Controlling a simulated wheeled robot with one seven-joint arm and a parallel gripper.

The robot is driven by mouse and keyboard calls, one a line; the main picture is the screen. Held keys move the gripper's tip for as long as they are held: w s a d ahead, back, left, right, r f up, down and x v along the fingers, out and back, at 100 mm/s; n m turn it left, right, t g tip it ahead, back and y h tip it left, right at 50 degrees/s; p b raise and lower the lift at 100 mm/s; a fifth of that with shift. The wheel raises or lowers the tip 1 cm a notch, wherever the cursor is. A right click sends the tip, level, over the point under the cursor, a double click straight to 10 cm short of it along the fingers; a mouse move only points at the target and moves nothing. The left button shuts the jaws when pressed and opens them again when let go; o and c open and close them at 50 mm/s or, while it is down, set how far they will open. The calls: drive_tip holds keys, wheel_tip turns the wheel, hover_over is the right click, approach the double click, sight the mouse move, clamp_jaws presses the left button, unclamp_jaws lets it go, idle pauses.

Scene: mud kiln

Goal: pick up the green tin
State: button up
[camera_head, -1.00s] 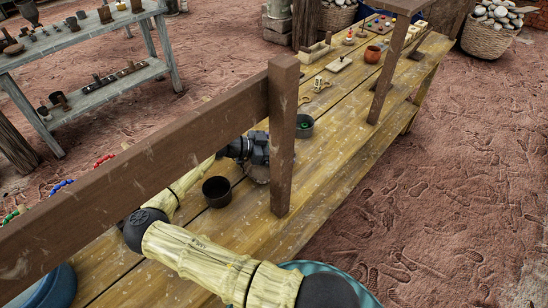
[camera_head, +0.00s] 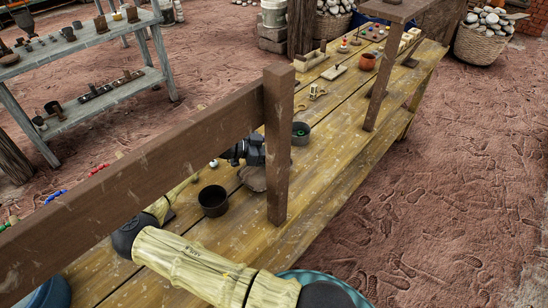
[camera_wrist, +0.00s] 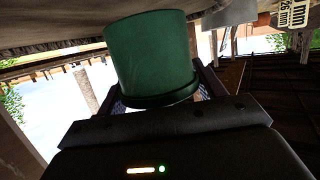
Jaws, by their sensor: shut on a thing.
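The green tin (camera_wrist: 152,55) fills the upper middle of the wrist view, a round green can with a dark rim at its near end. My gripper (camera_wrist: 158,100) is shut on it, with a finger at each side. In the head view my gripper (camera_head: 246,150) is above the wooden table, just left of a brown post that hides its fingertips. A dark greenish tin (camera_head: 300,133) shows just right of the post and looks like the same tin. Whether it touches the table cannot be told.
A brown wooden rail and post (camera_head: 277,150) cross in front of my arm. A dark cup (camera_head: 213,200) stands near on the table (camera_head: 330,165), and a round wood slice (camera_head: 253,178) lies below my gripper. An orange pot (camera_head: 367,62) stands farther back.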

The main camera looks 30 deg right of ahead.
drive_tip(key=w+a+b, duration=0.1)
drive_tip(key=a, duration=0.4)
drive_tip(key=w+a, duration=0.1)
drive_tip(key=a, duration=0.5)
drive_tip(key=w+a+b, duration=0.1)
drive_tip(key=w+a, duration=0.1)
drive_tip(key=a, duration=0.3)
drive_tip(key=shift+a+r+b, duration=0.2)
drive_tip(key=shift+a+b, duration=0.05)
drive_tip(key=shift+b, duration=0.05)
drive_tip(key=shift+w+a, duration=0.1)
drive_tip(key=shift+a, duration=0.45)
drive_tip(key=shift+r, duration=0.1)
